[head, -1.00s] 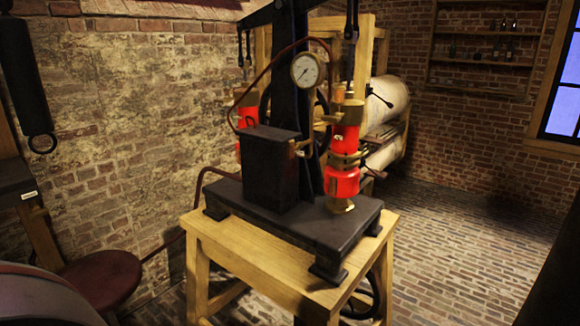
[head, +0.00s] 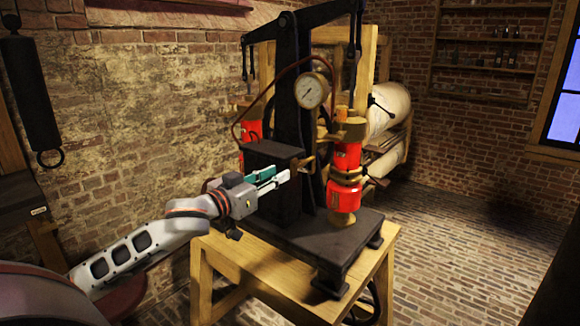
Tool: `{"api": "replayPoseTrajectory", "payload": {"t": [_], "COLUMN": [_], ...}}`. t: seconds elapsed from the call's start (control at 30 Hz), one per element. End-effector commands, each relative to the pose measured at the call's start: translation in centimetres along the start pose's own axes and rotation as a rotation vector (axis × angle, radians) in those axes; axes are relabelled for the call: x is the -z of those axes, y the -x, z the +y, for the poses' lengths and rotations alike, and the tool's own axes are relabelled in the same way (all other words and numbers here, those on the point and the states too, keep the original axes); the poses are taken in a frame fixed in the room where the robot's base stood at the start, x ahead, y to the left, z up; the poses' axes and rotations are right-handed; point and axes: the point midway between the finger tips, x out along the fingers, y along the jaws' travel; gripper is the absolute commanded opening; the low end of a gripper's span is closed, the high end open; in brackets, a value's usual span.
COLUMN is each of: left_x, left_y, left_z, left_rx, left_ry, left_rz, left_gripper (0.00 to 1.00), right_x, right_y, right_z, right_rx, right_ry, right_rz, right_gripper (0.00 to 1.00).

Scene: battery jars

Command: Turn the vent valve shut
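A small brass tap (head: 304,163) sticks out from the side of the black box on the pump stand, below the round gauge. It looks like the vent valve; its exact handle angle is too small to tell. My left gripper (head: 281,174) comes in from the left, in front of the black box (head: 272,154). Its two pale fingers with teal parts point right, with a narrow gap between them and nothing seen in it. The fingertips are just left of and slightly below the tap, seemingly apart from it. My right gripper is not in view.
Red and brass cylinders (head: 344,195) stand close to the right of the tap. A black upright column (head: 294,80) and a gauge (head: 311,91) rise behind. The black base (head: 335,243) rests on a wooden table (head: 268,272). Open brick floor lies right.

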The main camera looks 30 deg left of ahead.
Motion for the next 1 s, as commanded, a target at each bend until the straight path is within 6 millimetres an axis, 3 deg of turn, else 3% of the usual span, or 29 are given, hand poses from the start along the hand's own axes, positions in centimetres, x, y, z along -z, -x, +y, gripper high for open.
{"api": "replayPoseTrajectory", "payload": {"t": [0.5, 0.93, 1.0], "left_x": [0.1, -0.1, -0.1], "left_y": [-5.8, -6.5, -6.5], "left_z": [0.0, 0.1, 0.0], "left_rx": [0.000, 0.000, 0.000], "left_ry": [0.000, -0.002, -0.002], "left_rz": [0.001, 0.000, 0.000], "left_gripper": [0.24, 0.24, 0.09], "right_x": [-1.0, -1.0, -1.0], "right_y": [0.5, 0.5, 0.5], "right_z": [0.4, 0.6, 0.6], "right_rx": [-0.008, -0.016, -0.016], "right_ry": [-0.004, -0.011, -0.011], "right_rz": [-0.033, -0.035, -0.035], "right_gripper": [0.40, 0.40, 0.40]}}
